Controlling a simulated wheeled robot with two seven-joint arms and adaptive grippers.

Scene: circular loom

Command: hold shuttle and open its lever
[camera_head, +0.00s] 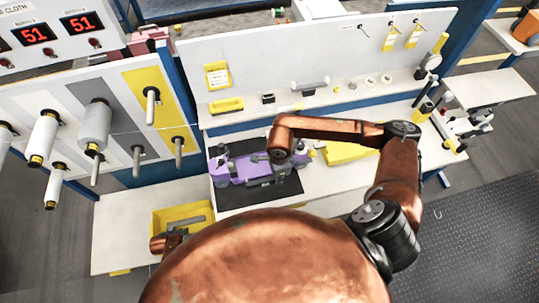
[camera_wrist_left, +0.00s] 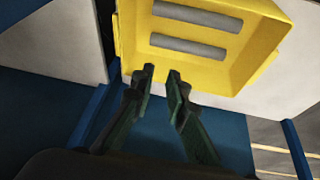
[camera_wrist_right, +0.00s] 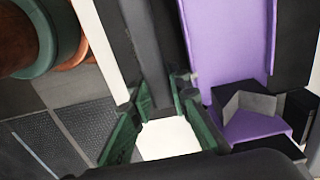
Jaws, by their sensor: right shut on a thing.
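The purple shuttle (camera_head: 245,168) lies on a black mat on the workbench. In the right wrist view its purple body (camera_wrist_right: 228,45) runs along the right side of my fingers. My right gripper (camera_wrist_right: 160,92) is shut on a dark grey bar (camera_wrist_right: 155,45) beside the purple body. The bar looks like the shuttle's lever, but its far end is out of view. In the head view my right forearm hides part of the shuttle. My left gripper (camera_wrist_left: 161,74) is open and empty, with its fingertips at the near edge of a yellow bin (camera_wrist_left: 125,25).
The yellow bin (camera_head: 158,216) holds grey cylinders (camera_wrist_left: 195,17) and stands on a low white surface at left. A yellow tray (camera_head: 350,153) is on the bench right of the shuttle. A rack of white spools (camera_head: 95,125) stands at left. The back panel rises behind the bench.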

